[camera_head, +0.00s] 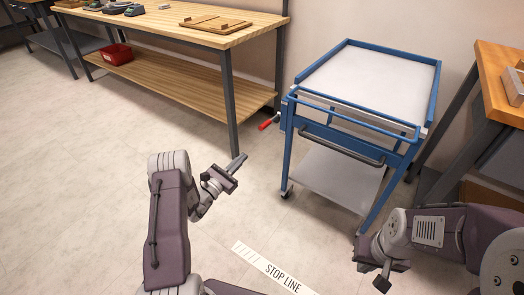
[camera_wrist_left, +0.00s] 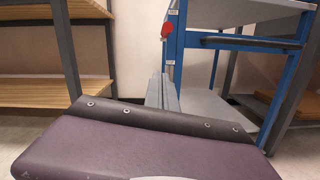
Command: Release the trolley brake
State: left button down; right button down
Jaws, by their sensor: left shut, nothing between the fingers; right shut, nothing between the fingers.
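The trolley (camera_head: 347,60) has a blue frame, a grey top tray, a lower shelf and a dark push handle, and stands at centre right. A red-tipped brake lever (camera_head: 267,124) sticks out from its left side. The red tip also shows in the left wrist view (camera_wrist_left: 167,30), above my finger. My left gripper (camera_head: 238,161) is shut and empty, below and left of the lever and apart from it; it also shows in the left wrist view (camera_wrist_left: 162,88). My right gripper (camera_head: 381,283) is shut and empty, low in front of the trolley.
A wooden workbench (camera_head: 233,38) with a lower shelf stands at the back left, holding a wooden tray (camera_head: 215,23) and a red bin (camera_head: 118,54). Another wooden table (camera_head: 497,75) stands at the right. A STOP LINE strip (camera_head: 272,270) marks the floor. Floor at left is clear.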

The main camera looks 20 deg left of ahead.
pick_arm(q)
jog(key=shift+w+r, duration=0.1)
jog(key=b, duration=0.6)
send_near(270, 121)
jog(key=w+f, duration=0.2)
jog(key=w, duration=0.2)
jog(key=shift+w+d, duration=0.15)
jog(key=shift+d, duration=0.25)
